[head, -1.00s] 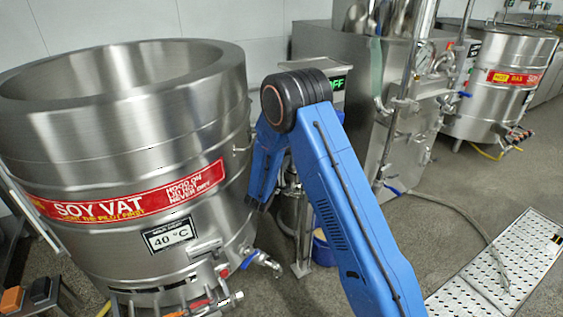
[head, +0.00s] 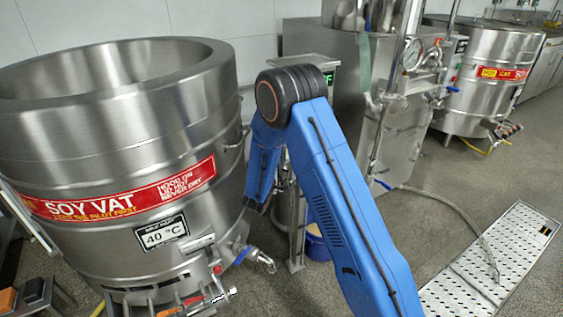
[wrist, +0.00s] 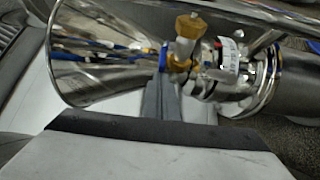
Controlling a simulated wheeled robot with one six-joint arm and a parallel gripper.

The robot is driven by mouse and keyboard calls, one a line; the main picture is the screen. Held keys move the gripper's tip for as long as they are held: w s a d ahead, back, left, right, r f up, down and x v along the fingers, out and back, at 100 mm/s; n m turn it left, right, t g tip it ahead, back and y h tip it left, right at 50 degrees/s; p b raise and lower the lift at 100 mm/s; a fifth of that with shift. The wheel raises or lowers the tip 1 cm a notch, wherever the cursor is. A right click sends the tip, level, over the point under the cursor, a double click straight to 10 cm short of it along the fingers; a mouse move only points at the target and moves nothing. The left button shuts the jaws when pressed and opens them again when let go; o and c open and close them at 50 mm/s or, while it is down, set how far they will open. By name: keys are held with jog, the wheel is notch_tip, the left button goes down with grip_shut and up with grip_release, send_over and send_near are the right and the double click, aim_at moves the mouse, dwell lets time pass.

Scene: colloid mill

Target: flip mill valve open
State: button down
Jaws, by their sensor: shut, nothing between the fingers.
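In the wrist view, the colloid mill lies sideways across the top, with a shiny steel hopper (wrist: 100,62) at left and a steel body (wrist: 225,97) at right. Between them is a brass valve fitting (wrist: 187,42) with a small blue part (wrist: 163,57) beside it, perhaps its lever. My gripper (wrist: 160,92) is shut and empty, its grey fingers just below the blue part. I cannot tell whether they touch it. In the head view, the mill's steel stand (head: 297,225) shows behind my blue arm, and the valve is hidden.
A large soy vat (head: 110,125) with a blue-handled outlet tap (head: 258,258) stands close at left. A steel machine (head: 335,70) with a gauge and hoses is behind. A second vat (head: 487,90) is far right. A floor drain grate (head: 490,265) lies at right, with open floor around it.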

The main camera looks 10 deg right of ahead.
jog(key=shift+s+d, duration=1.95)
jog(key=shift+d, duration=0.3)
jog(key=shift+s, duration=0.1)
jog(key=v, duration=1.7)
jog(key=shift+s, duration=0.15)
